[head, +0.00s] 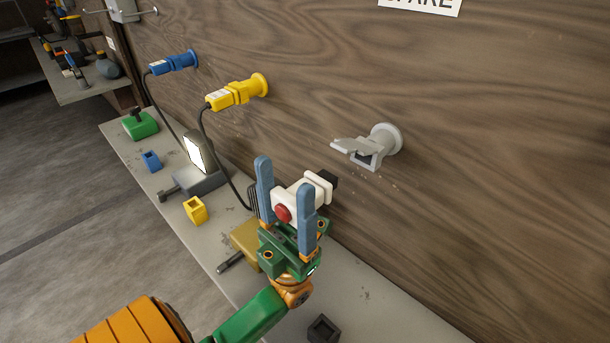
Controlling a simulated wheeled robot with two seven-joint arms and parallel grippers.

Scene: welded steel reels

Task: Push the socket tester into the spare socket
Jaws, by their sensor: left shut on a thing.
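The socket tester (313,189) is a white block with a red button and a black plug end. My left gripper (286,192) is shut on it, with one blue finger on each side. The tester is held above the shelf, its black end pointing right toward the wall. The spare socket (373,149) is grey and sticks out of the wooden wall, up and right of the tester, with its flap lifted. The tester and the socket are apart. A cropped white sign (424,4) is above the socket. My right gripper is out of view.
A blue plug (173,63) and a yellow plug (236,93) with black cables sit in wall sockets at left. The grey shelf (365,308) carries a lamp (198,158), a yellow cap (195,210), a blue cap (151,161) and a black cap (323,329).

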